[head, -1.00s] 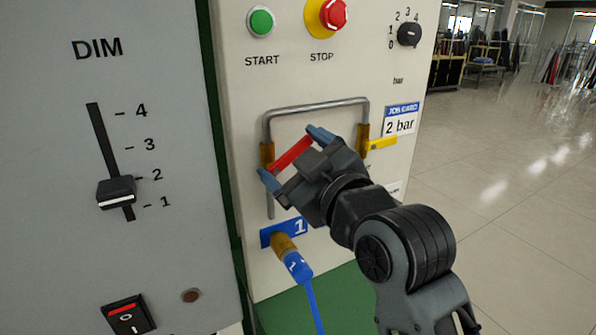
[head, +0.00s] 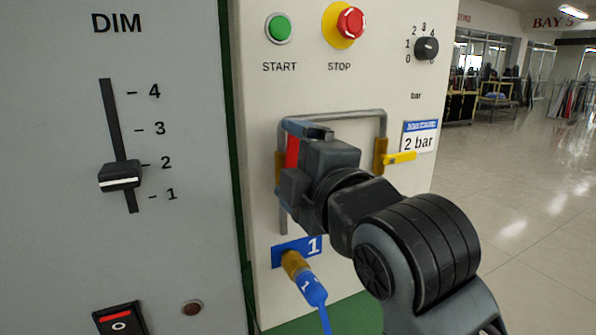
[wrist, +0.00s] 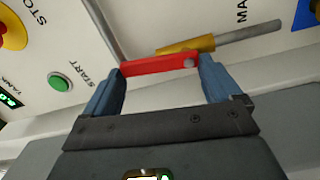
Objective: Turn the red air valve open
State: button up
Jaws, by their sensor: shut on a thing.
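The red air valve is a red lever (head: 292,152) on a brass body (head: 278,168) in the left leg of a bent grey pipe (head: 335,115). In the head view the lever stands nearly upright, close to the line of that leg, partly hidden by my gripper (head: 297,165). In the wrist view the red lever (wrist: 155,66) lies between the two blue fingertips of my gripper (wrist: 160,74), which is shut on it. There it sits at a small angle to the brass body (wrist: 187,46) and pipe (wrist: 250,32).
A yellow lever (head: 400,157) is on the pipe's right leg. Above are the green START button (head: 278,28), red STOP button (head: 350,22) and a black knob (head: 427,47). A blue-tagged hose (head: 311,288) hangs below. Open floor (head: 520,200) lies right.

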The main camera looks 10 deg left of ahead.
jog(key=shift+s+a+f+n+b, duration=0.1)
jog(key=shift+a+f+n+b, duration=0.15)
jog(key=shift+n, duration=0.45)
jog(key=o, duration=1.2)
jog(key=shift+r, duration=0.1)
jog(key=b+v, duration=0.1)
jog(key=v, duration=0.7)
